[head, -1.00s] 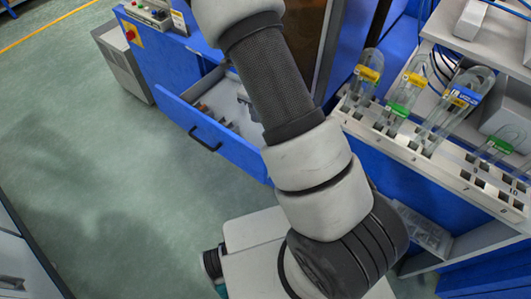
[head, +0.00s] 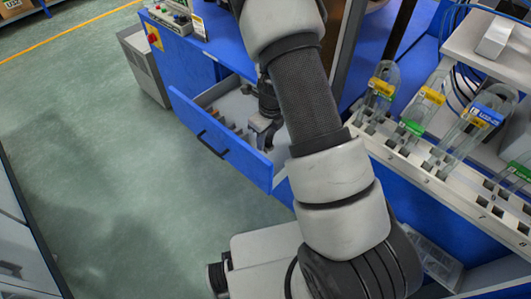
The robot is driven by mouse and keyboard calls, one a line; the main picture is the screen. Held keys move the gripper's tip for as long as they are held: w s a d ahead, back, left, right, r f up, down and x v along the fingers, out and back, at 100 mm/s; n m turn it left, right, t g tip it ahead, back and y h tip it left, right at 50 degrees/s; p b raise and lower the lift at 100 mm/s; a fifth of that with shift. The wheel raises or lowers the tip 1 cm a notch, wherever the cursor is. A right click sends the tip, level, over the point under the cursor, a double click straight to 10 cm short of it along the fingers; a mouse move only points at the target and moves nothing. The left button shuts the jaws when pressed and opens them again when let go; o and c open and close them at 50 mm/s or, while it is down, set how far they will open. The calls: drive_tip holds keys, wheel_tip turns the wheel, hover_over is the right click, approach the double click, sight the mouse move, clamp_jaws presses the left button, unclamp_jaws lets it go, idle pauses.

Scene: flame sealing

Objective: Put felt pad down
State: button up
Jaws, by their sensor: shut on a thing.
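My gripper (head: 264,135) is at the open blue drawer (head: 222,137), low over its right part, partly behind my own arm. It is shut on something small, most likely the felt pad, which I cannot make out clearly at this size. Small brownish pieces (head: 238,129) lie in the drawer to the left of my gripper. I cannot tell whether what my gripper holds touches the drawer floor.
A white rack (head: 420,172) with glass tubes bearing yellow, green and blue tags stands at the right. A control box (head: 170,17) sits on the blue cabinet at the upper left. The green floor (head: 110,170) left of the drawer is clear.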

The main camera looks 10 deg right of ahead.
sight(265, 150)
wheel_tip(265, 150, down, 6)
drive_tip(key=shift+r+b, duration=0.1)
drive_tip(key=shift+b, duration=0.35)
drive_tip(key=o, duration=0.9)
